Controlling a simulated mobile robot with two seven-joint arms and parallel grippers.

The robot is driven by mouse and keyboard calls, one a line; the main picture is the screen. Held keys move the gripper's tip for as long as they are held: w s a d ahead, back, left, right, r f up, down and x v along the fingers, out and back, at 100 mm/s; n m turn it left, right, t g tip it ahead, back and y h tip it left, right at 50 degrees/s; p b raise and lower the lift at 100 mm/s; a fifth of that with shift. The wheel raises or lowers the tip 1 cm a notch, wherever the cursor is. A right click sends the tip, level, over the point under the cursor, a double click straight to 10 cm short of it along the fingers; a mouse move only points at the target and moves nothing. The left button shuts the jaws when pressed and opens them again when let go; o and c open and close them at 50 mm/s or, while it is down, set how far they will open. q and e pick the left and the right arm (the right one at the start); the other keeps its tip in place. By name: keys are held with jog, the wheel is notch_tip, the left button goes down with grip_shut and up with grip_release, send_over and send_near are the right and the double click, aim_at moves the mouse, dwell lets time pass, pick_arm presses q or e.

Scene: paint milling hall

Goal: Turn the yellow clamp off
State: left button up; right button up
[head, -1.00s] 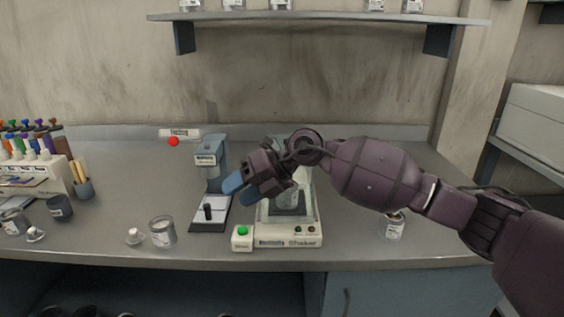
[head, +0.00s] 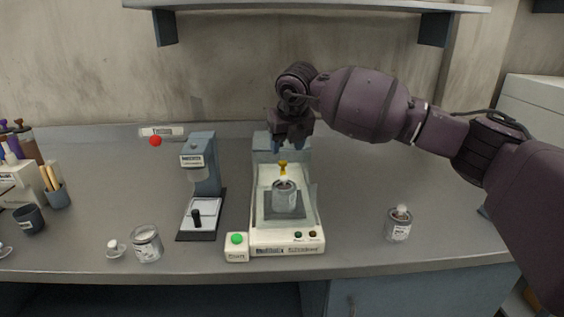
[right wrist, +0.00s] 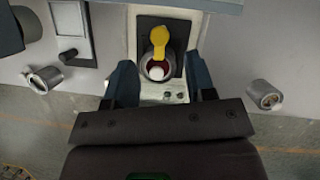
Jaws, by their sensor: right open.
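The yellow clamp (head: 283,167) sits above a metal can (head: 285,197) on the platform of the white shaker (head: 287,238). In the right wrist view the clamp (right wrist: 159,38) shows as a yellow knob over the can's mouth. My right gripper (head: 291,143) points down just above and behind the clamp, apart from it. In the right wrist view its two fingers are spread on either side of the can and clamp, with nothing between them. My left gripper is not in view.
A green button box (head: 237,246) adjoins the shaker's front left. A blue-grey stand device (head: 203,170) is to the left. A jar (head: 146,243) and a lidded can (head: 398,225) stand near the front edge. A shelf (head: 310,7) hangs above.

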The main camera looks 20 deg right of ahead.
aim_at(283, 162)
jog(key=b+x, duration=0.1)
jog(key=x, duration=0.3)
jog(key=shift+w+f, duration=0.1)
jog(key=shift+f, duration=0.3)
jog(key=shift+w+f, duration=0.2)
jog(key=shift+f, duration=0.1)
jog(key=shift+w+f, duration=0.15)
jog(key=shift+f, duration=0.15)
jog(key=shift+c, duration=0.4)
jog(key=c, duration=0.8)
jog(key=shift+c, duration=0.2)
